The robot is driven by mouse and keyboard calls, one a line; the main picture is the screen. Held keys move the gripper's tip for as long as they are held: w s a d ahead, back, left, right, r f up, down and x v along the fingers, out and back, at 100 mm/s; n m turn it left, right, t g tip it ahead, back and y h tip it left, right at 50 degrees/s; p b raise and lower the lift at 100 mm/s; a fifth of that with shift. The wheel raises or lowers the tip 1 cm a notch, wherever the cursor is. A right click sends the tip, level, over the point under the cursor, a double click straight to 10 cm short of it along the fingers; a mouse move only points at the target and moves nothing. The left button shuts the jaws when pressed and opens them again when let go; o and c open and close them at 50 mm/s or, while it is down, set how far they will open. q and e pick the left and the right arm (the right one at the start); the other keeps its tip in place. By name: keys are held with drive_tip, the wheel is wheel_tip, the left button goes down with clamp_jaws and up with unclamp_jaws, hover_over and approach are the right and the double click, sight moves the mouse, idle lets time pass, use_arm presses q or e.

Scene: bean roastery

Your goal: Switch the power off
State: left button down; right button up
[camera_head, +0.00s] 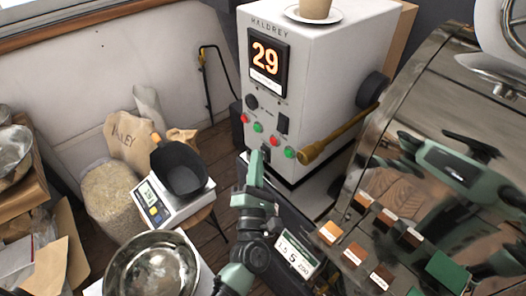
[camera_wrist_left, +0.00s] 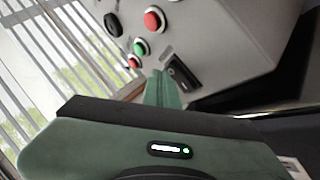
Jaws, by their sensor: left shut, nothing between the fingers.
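The machine (camera_head: 325,75) marked HALDREY has a lit display (camera_head: 265,58) reading 29. A small black switch (camera_head: 266,153) sits below the button row; the left wrist view also shows this switch (camera_wrist_left: 180,72) in a frame. My left gripper (camera_head: 256,157) is shut and empty, its tips close to the switch. In the wrist view its green fingers (camera_wrist_left: 162,90) end beside the switch; I cannot tell whether they touch.
A brass handle (camera_head: 325,142) sticks out right of the buttons. A scale (camera_head: 172,205) with a black scoop (camera_head: 180,168) and a bean sack (camera_head: 110,198) stand left. A metal bowl (camera_head: 150,268) is at the front. Colour sample blocks (camera_head: 355,252) lie at lower right.

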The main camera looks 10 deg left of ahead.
idle(0.4)
use_arm(q)
drive_tip(key=shift+s+a+f, duration=0.1)
drive_tip(key=shift+s+a, duration=0.35)
drive_tip(key=shift+s, duration=0.1)
drive_tip(key=s+a, duration=0.3)
drive_tip(key=s, duration=0.1)
drive_tip(key=shift+f, duration=0.3)
idle(0.6)
